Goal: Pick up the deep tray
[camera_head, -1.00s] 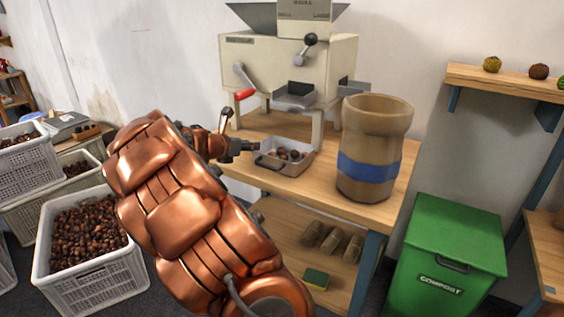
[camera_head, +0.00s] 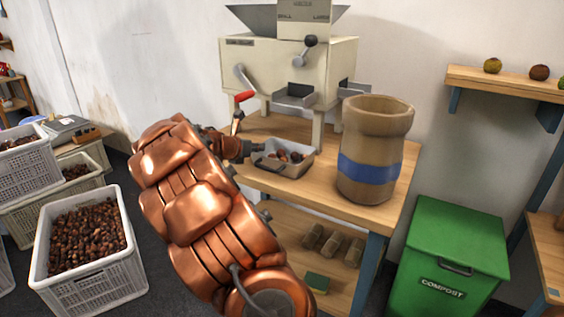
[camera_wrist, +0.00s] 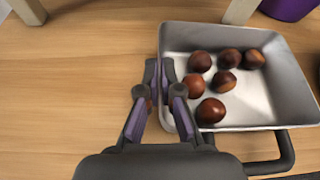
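The deep tray is a pale metal tray (camera_head: 300,168) with a dark handle at its front, standing on the wooden bench under the machine. Several brown chestnuts lie in it. In the wrist view the tray (camera_wrist: 262,108) fills the right side, its handle at the lower right. My gripper (camera_wrist: 159,72) is at the tray's left wall, its two fingers close together with the wall's rim between the tips. It looks shut on that wall. In the head view my gripper (camera_head: 246,149) meets the tray's left side, and its fingertips are hard to make out.
A cream sorting machine (camera_head: 290,65) with a red-handled lever stands behind the tray. A tan bin with a blue band (camera_head: 370,170) stands close on the right. A green compost box (camera_head: 455,245) is at the lower right. Crates of chestnuts (camera_head: 115,265) stand left.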

